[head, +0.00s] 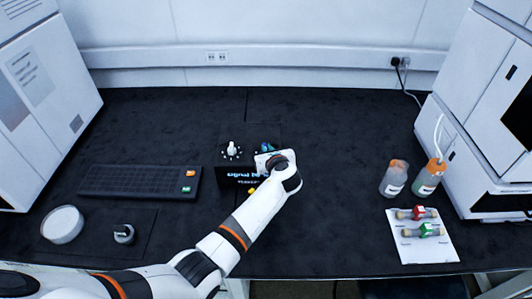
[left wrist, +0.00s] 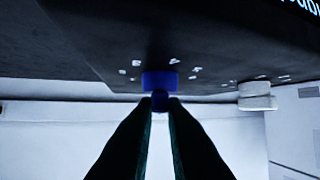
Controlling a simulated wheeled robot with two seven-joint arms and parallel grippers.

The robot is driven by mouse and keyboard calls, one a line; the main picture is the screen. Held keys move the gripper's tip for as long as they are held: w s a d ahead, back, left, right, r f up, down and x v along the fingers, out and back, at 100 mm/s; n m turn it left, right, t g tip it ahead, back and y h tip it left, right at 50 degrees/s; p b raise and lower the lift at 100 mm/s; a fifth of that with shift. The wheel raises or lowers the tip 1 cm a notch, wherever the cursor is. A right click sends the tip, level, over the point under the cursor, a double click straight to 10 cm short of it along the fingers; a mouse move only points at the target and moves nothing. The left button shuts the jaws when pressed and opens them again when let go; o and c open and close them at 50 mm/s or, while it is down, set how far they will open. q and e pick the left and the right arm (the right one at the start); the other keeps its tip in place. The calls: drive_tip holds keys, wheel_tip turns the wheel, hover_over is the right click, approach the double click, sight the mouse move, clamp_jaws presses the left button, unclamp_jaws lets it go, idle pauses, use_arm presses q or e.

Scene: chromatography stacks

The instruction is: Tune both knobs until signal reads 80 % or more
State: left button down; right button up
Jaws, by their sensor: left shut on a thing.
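A black box with a lit front display (head: 228,176) stands mid-bench. My arm covers part of the display, and I cannot read a signal value. A white knob (head: 232,149) stands on the box's top at the left, ringed by small pale marks; it also shows in the left wrist view (left wrist: 256,96). A blue knob (head: 266,147) is at the right of the top, partly behind my left gripper (head: 268,156). In the left wrist view my left gripper (left wrist: 161,106) is shut on the blue knob (left wrist: 160,82), with pale marks around it. My right gripper is out of view.
A black keyboard (head: 132,181) lies left of the box. A white round dish (head: 62,225) and a small dark item (head: 124,234) are front left. Two bottles (head: 393,179) (head: 428,180) and a white sheet (head: 422,251) with small columns are at right. Bench behind the box is clear.

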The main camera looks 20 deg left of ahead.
use_arm(q)
drive_tip(key=n, duration=0.1)
drive_tip(key=g+y+b, duration=0.1)
drive_tip(key=n+g+y+b, duration=0.1)
drive_tip(key=shift+w+d+f+n, duration=0.2)
drive_tip(key=shift+w+d+n, duration=0.05)
drive_tip(key=shift+d+n, duration=0.05)
drive_tip(key=n+g+y+b, duration=0.2)
drive_tip(key=b, duration=0.1)
drive_tip(key=shift+w+d, duration=0.15)
drive_tip(key=shift+w, duration=0.05)
drive_tip(key=shift+r+n+g+y+b, duration=0.1)
drive_tip(key=shift+n+g+y+b, duration=0.2)
drive_tip(key=shift+n+g+b, duration=0.3)
drive_tip(key=c, duration=1.5)
unclamp_jaws()
drive_tip(key=shift+r, duration=0.1)
